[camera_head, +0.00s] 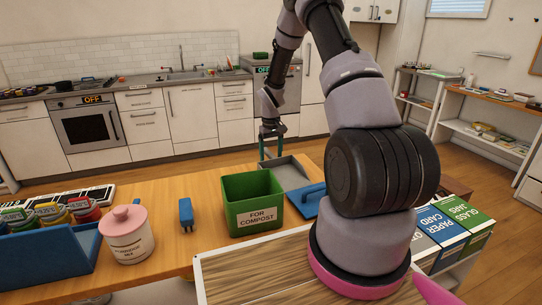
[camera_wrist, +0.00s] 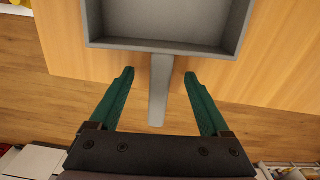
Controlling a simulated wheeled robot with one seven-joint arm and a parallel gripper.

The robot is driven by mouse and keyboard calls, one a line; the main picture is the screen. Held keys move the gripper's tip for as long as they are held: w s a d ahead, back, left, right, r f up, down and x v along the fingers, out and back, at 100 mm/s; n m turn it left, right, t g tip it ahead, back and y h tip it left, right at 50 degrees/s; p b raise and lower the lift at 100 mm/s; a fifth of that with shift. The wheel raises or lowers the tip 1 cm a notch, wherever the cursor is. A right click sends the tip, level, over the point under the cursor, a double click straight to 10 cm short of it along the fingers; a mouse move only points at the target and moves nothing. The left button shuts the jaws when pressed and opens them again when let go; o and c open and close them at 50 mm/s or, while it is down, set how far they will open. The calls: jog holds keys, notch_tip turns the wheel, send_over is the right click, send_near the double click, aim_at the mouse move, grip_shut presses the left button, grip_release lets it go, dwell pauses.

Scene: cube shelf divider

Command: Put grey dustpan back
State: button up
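The grey dustpan (camera_wrist: 165,44) lies on the wooden counter at its far edge, with its tray toward the top of the wrist view. Its handle (camera_wrist: 159,90) sticks out past the counter edge toward my gripper. My gripper (camera_wrist: 159,75) is open, with one green finger on each side of the handle and a gap on both sides. In the head view the dustpan (camera_head: 287,172) lies behind the green compost bin, and my gripper (camera_head: 272,147) is above its far end.
The green compost bin (camera_head: 252,203) stands just in front of the dustpan. A blue dustpan-like item (camera_head: 306,200) lies beside it at right. A small blue object (camera_head: 186,214), a pink canister (camera_head: 126,236) and a blue tray (camera_head: 45,268) stand at left. Recycling boxes (camera_head: 455,232) stand at right.

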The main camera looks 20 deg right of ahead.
jog(key=shift+r, duration=3.5)
jog(key=shift+r, duration=0.25)
jog(key=s+a+r+m+t, duration=0.15)
jog(key=s+r, duration=0.45)
jog(key=r, duration=0.6)
jog(key=s+a+r+m+t, duration=0.15)
jog(key=s+r, duration=0.35)
jog(key=r, duration=0.6)
jog(key=s+a+r+t, duration=0.1)
jog(key=s+r, duration=0.2)
jog(key=s, duration=0.4)
jog(key=s+a+r+m+t+y, duration=0.1)
jog(key=s+a+r, duration=0.1)
jog(key=s, duration=0.5)
jog(key=s+a+r+m+t+y, duration=0.1)
jog(key=s+a+r+t, duration=0.1)
jog(key=s+r, duration=0.3)
jog(key=shift+s, duration=1.05)
